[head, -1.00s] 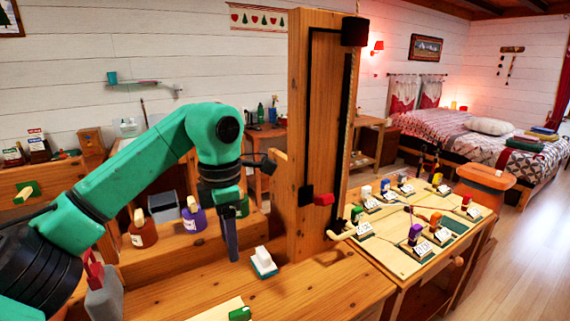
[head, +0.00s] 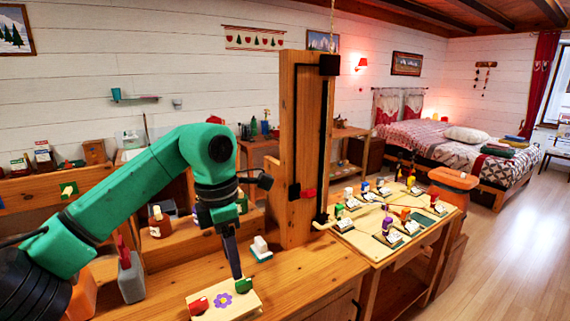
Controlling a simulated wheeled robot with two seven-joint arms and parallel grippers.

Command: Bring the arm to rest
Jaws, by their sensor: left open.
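My green left arm comes in from the left and bends down at the wrist. My left gripper (head: 234,262) is open and points down over the wooden bench (head: 310,275). Its fingertips are close to a green block (head: 243,286) on a pale board (head: 222,307), which also carries a red block (head: 199,306) and a purple flower mark. I cannot tell whether the fingers touch the green block. Nothing shows held in the gripper. My right gripper is not in view.
A tall wooden post (head: 300,150) stands on the bench right of my gripper. A white and green block (head: 261,247) sits near its foot. A table with several small coloured items (head: 385,226) is at the right. A bottle (head: 158,222) stands behind my arm.

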